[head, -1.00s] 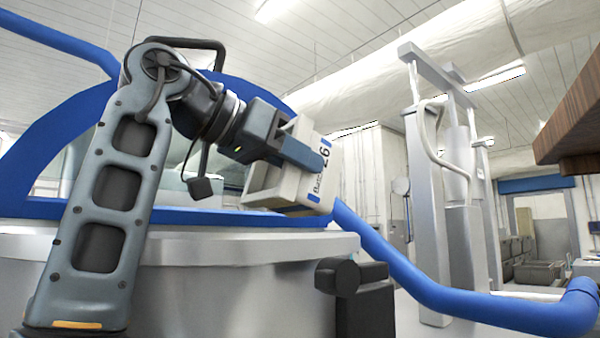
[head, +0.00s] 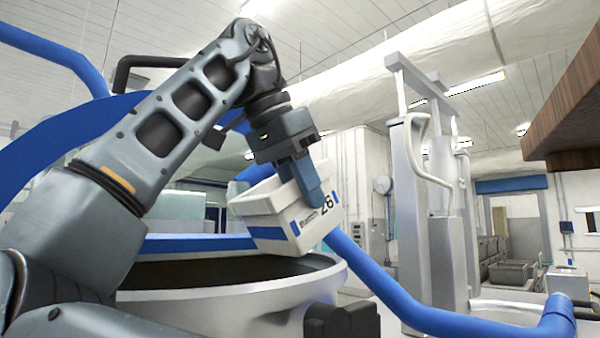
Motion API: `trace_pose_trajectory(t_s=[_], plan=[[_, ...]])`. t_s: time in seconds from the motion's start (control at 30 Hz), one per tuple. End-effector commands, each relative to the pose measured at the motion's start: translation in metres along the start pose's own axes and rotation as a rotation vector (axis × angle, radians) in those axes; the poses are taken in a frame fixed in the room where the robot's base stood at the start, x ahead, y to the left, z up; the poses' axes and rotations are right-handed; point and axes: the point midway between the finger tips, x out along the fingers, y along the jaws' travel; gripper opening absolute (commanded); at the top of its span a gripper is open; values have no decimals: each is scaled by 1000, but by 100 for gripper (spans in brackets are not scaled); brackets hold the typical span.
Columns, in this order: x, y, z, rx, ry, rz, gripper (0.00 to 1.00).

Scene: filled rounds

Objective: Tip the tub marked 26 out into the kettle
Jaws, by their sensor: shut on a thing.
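The tub marked 26 (head: 272,214) is a white box with blue patches and a "Batch 26" label on its side. My gripper (head: 306,182) is shut on its near wall from above. The kettle (head: 225,309) is a wide steel vessel with a pale rim. Its dark opening shows below the tub, and its contents are not visible.
A blue pipe (head: 405,305) curves past the kettle's right side. A black fitting (head: 342,325) sits at the kettle's front. A steel column (head: 412,225) stands to the right, and a wooden board edge (head: 565,125) juts in at the upper right.

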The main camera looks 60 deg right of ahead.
Motion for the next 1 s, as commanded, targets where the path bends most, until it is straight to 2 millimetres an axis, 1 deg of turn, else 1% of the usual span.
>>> trace_pose_trajectory(t_s=[0.03, 0.3, 0.93, 1.0], plan=[[-3, 0, -2, 0, -37, -5, 0], [-10, 0, -7, -3, -217, -4, 0], [-35, 0, -19, -4, -564, -2, 0], [-33, 10, -19, 3, -552, 2, 0]])
